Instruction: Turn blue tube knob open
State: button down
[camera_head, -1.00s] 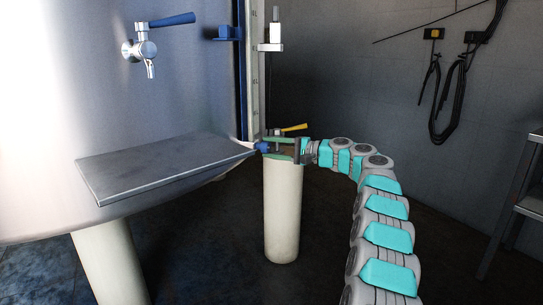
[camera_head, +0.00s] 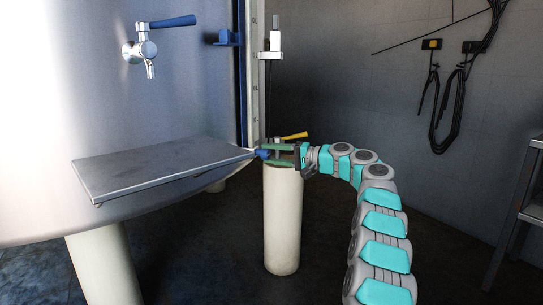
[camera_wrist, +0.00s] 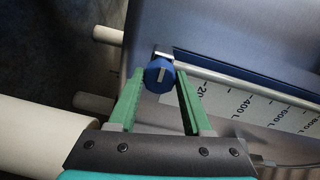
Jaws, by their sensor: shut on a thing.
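The blue tube knob (camera_head: 263,154) sits at the lower end of the level tube, just past the right end of the grey shelf. The finger tips partly cover the knob's sides in the head view.
The level tube's scale strip (camera_wrist: 250,105) runs beside the knob. A yellow-handled valve (camera_head: 292,136) is just behind my fingers, and a pale tank leg (camera_head: 283,225) stands below. The grey shelf (camera_head: 160,170) juts out left. A steel tap (camera_head: 145,50) with blue lever is upper left.

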jog(key=shift+f, duration=0.1)
jog(key=shift+c, duration=1.7)
grip_release()
jog(key=v, duration=0.7)
jog(key=shift+d, duration=0.4)
jog(key=shift+s, duration=0.15)
